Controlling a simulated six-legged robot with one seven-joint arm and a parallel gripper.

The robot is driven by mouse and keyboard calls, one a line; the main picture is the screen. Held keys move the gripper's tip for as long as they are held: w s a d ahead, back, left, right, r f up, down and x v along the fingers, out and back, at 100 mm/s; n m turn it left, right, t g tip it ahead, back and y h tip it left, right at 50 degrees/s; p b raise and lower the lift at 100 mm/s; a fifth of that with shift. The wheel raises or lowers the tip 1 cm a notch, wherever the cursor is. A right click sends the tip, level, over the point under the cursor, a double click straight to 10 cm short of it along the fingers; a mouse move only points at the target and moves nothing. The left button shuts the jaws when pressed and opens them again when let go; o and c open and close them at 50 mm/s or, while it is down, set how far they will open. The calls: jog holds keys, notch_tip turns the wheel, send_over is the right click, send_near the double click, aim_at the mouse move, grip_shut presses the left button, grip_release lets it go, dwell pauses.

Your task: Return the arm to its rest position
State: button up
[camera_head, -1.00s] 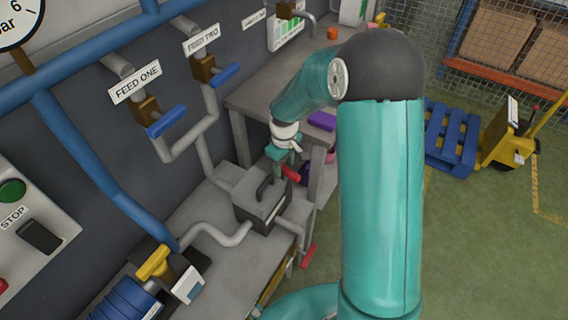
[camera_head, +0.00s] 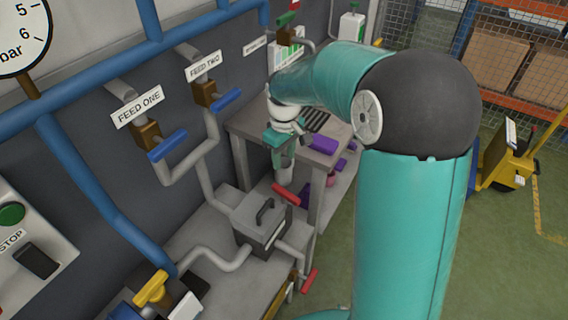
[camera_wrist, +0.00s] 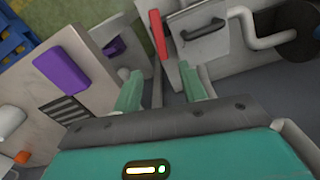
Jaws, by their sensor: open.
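My teal arm reaches over from the right in the head view and bends down at the dark elbow. My gripper (camera_head: 281,153) hangs from its end, above and behind the grey box with a black handle (camera_head: 262,218). In the wrist view my gripper (camera_wrist: 162,88) shows two green fingers spread apart, with nothing between them. A red lever (camera_head: 286,194) is just below the gripper in the head view; in the wrist view the red lever (camera_wrist: 160,36) lies beyond the fingertips. I cannot tell the exact gap between them.
Pipes with blue-handled valves (camera_head: 167,145) line the wall at left. A grey bench (camera_head: 240,127) behind the gripper holds a purple block (camera_head: 325,144). A yellow pallet truck (camera_head: 508,165) stands at right. The green floor between is open.

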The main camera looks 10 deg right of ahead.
jog(key=shift+r, duration=0.15)
dwell(0.3)
jog(key=s+r+m+t, duration=0.3)
jog(key=s+r, duration=0.7)
jog(key=s, duration=0.1)
jog(key=s+r+m+t, duration=0.2)
jog(key=s+r+m, duration=0.1)
jog(key=s, duration=1)
jog(key=shift+s+d+m+t, duration=0.2)
jog(key=shift+s+m+t, duration=0.1)
jog(key=shift+s+m, duration=0.15)
jog(key=shift+c, duration=0.6)
